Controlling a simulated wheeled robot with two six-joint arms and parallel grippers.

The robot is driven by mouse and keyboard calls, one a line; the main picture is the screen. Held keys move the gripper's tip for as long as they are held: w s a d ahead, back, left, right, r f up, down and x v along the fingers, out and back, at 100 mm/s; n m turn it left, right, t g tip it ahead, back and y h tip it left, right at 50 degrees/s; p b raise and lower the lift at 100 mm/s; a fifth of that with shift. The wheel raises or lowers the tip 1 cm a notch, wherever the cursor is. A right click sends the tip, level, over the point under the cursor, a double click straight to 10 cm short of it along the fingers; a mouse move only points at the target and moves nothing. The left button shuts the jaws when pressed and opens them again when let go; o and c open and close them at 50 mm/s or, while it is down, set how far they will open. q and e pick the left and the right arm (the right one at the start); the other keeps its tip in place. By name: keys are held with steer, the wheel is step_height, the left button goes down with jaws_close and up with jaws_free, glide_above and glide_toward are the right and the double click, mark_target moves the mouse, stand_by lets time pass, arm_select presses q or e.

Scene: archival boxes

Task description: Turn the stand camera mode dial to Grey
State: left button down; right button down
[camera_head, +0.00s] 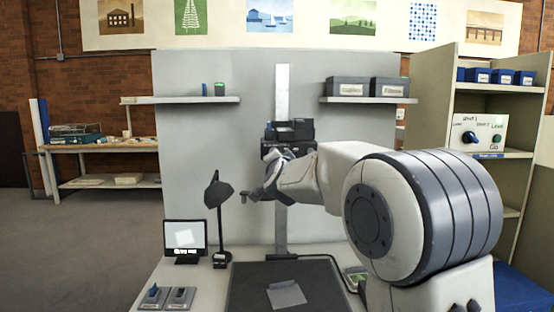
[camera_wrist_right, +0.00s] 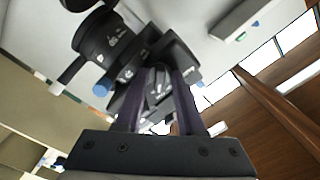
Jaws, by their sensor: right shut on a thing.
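The stand camera (camera_head: 290,130) is a black unit high on a pale upright column (camera_head: 282,88) in the head view. My right gripper (camera_head: 272,172) reaches up to its underside from the right, and my wrist hides part of it. The dial's setting cannot be read. My left gripper is not in view.
Below the column, a dark mat (camera_head: 250,290) holds a grey sheet (camera_head: 287,294). A small monitor (camera_head: 185,237), a black lamp (camera_head: 218,195) and two switch blocks (camera_head: 167,298) stand to its left. Wall shelves (camera_head: 190,100) flank the column. A dial panel (camera_head: 478,135) is at right.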

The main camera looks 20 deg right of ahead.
steer(key=c, duration=0.9)
jaws_free()
steer(key=shift+s, duration=0.1)
steer(key=v, duration=1)
steer(key=shift+s+r, duration=0.1)
